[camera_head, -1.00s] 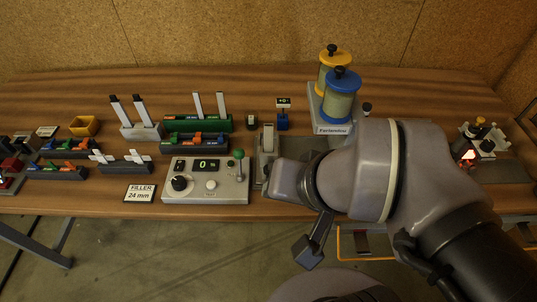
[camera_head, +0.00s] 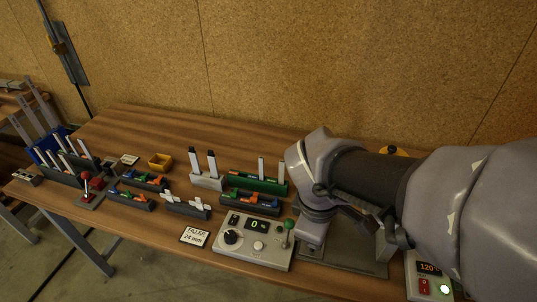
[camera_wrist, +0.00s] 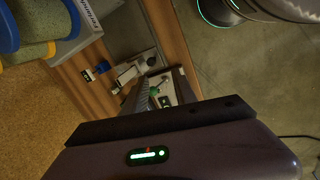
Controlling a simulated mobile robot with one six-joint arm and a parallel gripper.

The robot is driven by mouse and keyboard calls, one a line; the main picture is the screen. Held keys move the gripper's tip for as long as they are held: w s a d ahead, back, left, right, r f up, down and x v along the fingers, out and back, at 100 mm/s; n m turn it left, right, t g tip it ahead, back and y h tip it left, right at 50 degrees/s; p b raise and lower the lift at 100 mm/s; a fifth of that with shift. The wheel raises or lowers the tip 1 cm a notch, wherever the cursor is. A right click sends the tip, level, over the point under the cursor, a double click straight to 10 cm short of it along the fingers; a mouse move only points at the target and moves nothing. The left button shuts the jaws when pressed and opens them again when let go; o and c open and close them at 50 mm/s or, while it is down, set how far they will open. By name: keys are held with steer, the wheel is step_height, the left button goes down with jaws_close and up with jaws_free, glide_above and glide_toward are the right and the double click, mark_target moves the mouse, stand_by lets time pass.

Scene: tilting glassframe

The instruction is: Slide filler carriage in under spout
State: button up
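The grey filler base plate (camera_head: 345,258) lies right of the control box (camera_head: 255,240), which shows 0 and carries a green-knobbed lever (camera_head: 289,226). My arm hides the spout and carriage in the head view. In the wrist view, a pale grey block (camera_wrist: 127,75), which may be the carriage, stands by a grey plate (camera_wrist: 133,38). The green knob (camera_wrist: 155,91) shows beyond my gripper (camera_wrist: 162,84). Its two dark fingers look apart, with nothing visible held between them. My fingertips are hidden in the head view. I cannot tell whether they touch anything.
A FILLER 24 mm card (camera_head: 195,237) lies left of the control box. A box showing 120 (camera_head: 429,278) is at lower right.

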steer(key=w+a+f+n+h+p, duration=0.25)
steer(key=w+a+n, duration=0.2)
steer(key=n, duration=0.65)
steer(key=b+x, duration=0.7)
steer(key=x, duration=0.9)
steer(key=shift+d+f, duration=0.25)
steer(key=shift+w+d+f+b, duration=0.15)
steer(key=shift+d+f+b, duration=0.05)
steer(key=shift+f+b, duration=0.2)
steer(key=shift+c, duration=0.4)
jaws_close()
